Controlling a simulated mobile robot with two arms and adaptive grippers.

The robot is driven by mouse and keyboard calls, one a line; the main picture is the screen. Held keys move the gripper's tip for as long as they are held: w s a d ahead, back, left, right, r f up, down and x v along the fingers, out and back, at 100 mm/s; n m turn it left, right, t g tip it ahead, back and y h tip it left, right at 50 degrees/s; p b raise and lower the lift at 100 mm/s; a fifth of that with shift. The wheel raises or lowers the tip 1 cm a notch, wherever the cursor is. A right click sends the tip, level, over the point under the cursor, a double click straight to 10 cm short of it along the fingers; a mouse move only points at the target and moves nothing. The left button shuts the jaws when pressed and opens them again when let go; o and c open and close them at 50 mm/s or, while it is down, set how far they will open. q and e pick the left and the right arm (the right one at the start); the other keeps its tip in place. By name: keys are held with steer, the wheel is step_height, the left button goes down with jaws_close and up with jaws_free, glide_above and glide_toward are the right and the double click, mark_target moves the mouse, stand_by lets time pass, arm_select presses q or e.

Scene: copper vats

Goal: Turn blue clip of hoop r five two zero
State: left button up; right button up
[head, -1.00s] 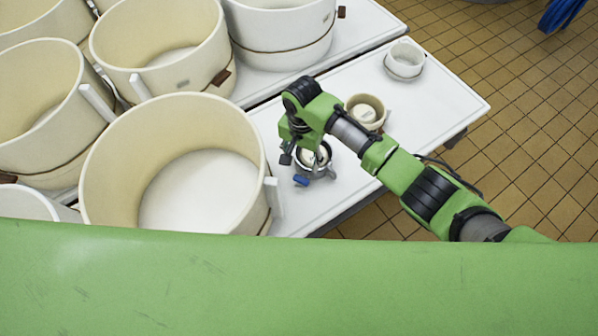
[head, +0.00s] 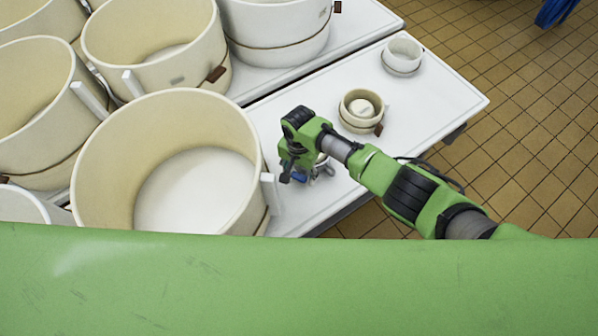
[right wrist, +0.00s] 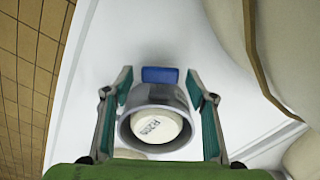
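A small grey metal hoop (right wrist: 155,115) holds a white disc (right wrist: 155,127) whose dark marking resembles R520 but is hard to read. A blue clip (right wrist: 160,75) sits at the hoop's far side in the right wrist view. It also shows in the head view (head: 299,177), beside my right gripper (head: 288,174). My right gripper is open in the right wrist view (right wrist: 159,84), one teal-padded finger each side of the hoop and clip. I see no firm grip on either. In the head view my arm hides most of the hoop. My left gripper is not in view.
A large cream vat (head: 168,105) stands close left of my right gripper. A small cream pot (head: 361,110) and a white cup (head: 402,55) stand farther back on the white table (head: 440,95). More vats fill the left side.

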steer(key=c, duration=0.9)
steer(key=shift+s+d+r+p, duration=0.1)
steer(key=shift+r+p, duration=0.05)
steer(key=shift+p, duration=0.45)
steer(key=shift+s+d+t+y+p, duration=0.1)
steer(key=shift+d+t+y+p, duration=0.1)
steer(key=shift+y+p, duration=0.4)
steer(key=shift+s+d+t+y+p, duration=0.1)
steer(key=shift+t+y+p, duration=0.1)
steer(key=shift+y+p, duration=0.35)
steer(key=shift+p, duration=0.35)
steer(key=shift+d+t+y, duration=0.1)
steer(key=shift+t+y, duration=0.2)
steer(key=shift+y, duration=0.15)
steer(key=shift+d+f+t+y, duration=0.1)
steer(key=shift+f+t+y, duration=0.3)
steer(key=shift+y, duration=0.3)
steer(key=shift+d+t+y+b, duration=0.1)
steer(key=shift+t+y+b, duration=0.2)
steer(key=shift+y+b, duration=0.3)
steer(key=shift+y, duration=0.3)
